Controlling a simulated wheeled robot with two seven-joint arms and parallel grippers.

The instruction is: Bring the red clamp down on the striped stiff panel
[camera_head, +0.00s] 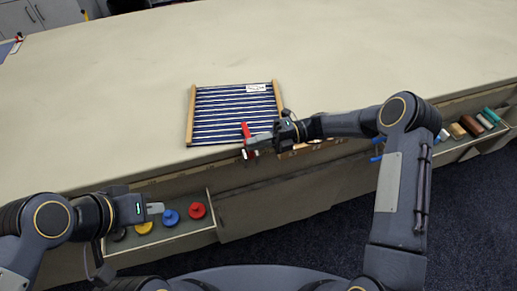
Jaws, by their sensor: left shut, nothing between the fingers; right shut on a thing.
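The striped panel (222,115), blue and white with wooden strips on its left and right sides, lies flat near the front edge of the cloth table. The red clamp (245,130) is at the panel's lower right part, by the table's front edge. My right gripper (262,141) is shut on the clamp and hides part of it. I cannot tell whether the clamp touches the panel. My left gripper (157,208) is shut and empty, low at the left over an open drawer, well away from the panel.
The left open drawer (185,238) holds yellow, blue, red and dark round pieces. The right open drawer (460,152) holds several coloured blocks. The table (330,50) is clear behind and beside the panel. A small object with red (18,38) is at the far left.

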